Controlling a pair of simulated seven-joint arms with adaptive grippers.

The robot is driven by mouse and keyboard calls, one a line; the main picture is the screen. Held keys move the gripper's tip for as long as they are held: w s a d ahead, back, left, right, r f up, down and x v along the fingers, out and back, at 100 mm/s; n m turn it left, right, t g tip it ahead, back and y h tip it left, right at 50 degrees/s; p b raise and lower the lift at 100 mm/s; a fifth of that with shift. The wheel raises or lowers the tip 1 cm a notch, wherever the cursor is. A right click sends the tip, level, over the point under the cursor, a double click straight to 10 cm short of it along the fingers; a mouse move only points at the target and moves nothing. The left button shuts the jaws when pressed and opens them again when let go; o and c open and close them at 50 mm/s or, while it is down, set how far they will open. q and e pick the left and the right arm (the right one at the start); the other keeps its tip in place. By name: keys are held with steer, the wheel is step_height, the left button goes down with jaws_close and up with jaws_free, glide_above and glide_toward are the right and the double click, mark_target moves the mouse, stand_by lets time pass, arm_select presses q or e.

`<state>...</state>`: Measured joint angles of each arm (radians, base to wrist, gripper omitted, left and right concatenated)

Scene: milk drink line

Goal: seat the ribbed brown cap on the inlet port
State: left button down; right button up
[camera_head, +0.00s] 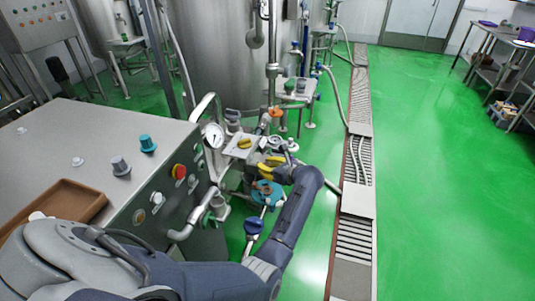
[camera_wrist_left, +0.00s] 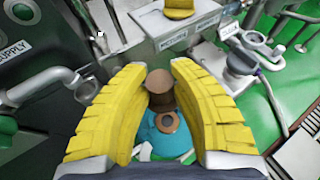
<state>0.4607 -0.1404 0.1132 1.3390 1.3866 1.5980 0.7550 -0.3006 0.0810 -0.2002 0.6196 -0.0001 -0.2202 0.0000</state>
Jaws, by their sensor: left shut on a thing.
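My left gripper (camera_head: 268,166) has yellow fingers and is over the pipework just right of the steel cabinet. In the left wrist view its fingers (camera_wrist_left: 158,88) are shut on the brown cap (camera_wrist_left: 160,84), which sits between the tips. The inlet port (camera_wrist_left: 168,122) shows as a brown ring with an open hole on a blue body (camera_wrist_left: 165,144). The cap's lower end overlaps the ring's edge in this view; I cannot tell whether they touch. In the head view the blue body (camera_head: 265,196) is below the fingers, and the cap cannot be made out. My right gripper is not in view.
The steel cabinet (camera_head: 80,137) has several knobs and a brown tray (camera_head: 67,202) on top. A pressure gauge (camera_head: 213,135) and a yellow-knobbed plate (camera_wrist_left: 180,6) stand close to the gripper. Bent pipes (camera_wrist_left: 45,84) flank it. Green floor (camera_head: 440,190) is clear to the right.

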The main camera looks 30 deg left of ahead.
mark_target(267, 190)
arm_select(q)
steer(key=shift+d+f, duration=0.25)
steer(key=shift+f, duration=4.6)
steer(key=shift+f, duration=0.4)
